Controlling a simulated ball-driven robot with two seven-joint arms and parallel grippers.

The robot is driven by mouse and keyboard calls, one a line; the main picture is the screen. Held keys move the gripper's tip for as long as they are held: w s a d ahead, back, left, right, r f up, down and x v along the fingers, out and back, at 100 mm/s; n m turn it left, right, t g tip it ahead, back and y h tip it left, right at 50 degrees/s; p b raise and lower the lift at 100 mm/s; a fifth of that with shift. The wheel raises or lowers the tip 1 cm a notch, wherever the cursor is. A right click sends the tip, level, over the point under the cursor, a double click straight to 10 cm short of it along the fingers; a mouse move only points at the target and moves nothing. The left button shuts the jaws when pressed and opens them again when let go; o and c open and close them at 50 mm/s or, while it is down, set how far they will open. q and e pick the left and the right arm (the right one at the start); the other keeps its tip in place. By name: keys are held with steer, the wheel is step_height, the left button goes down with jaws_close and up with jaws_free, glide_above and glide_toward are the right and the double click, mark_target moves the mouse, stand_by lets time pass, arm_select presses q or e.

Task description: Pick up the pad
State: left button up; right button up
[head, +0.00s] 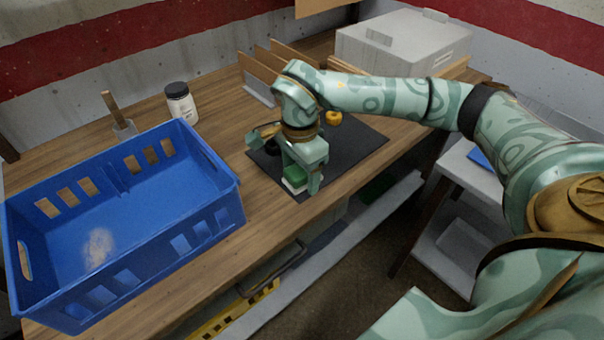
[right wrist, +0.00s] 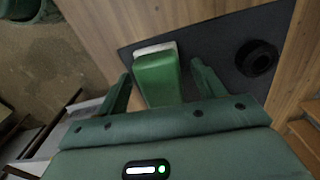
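The pad (head: 294,183) is a small green block with a white edge on the dark mat, near its front edge. In the right wrist view the pad (right wrist: 157,75) stands between the two fingers of my right gripper (right wrist: 161,70), with a narrow gap on each side. In the head view my right gripper (head: 300,179) points down over the pad and partly hides it. The right gripper is open. My left gripper is in neither view.
A dark mat (head: 355,146) bears an orange item (head: 333,118) and a black ring (right wrist: 257,57). A blue crate (head: 120,208) stands left on the wooden table. A white jar (head: 181,103), a brush-like tool (head: 117,116) and a grey case (head: 400,42) stand behind.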

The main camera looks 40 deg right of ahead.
mark_target(300, 169)
steer(key=c, duration=0.9)
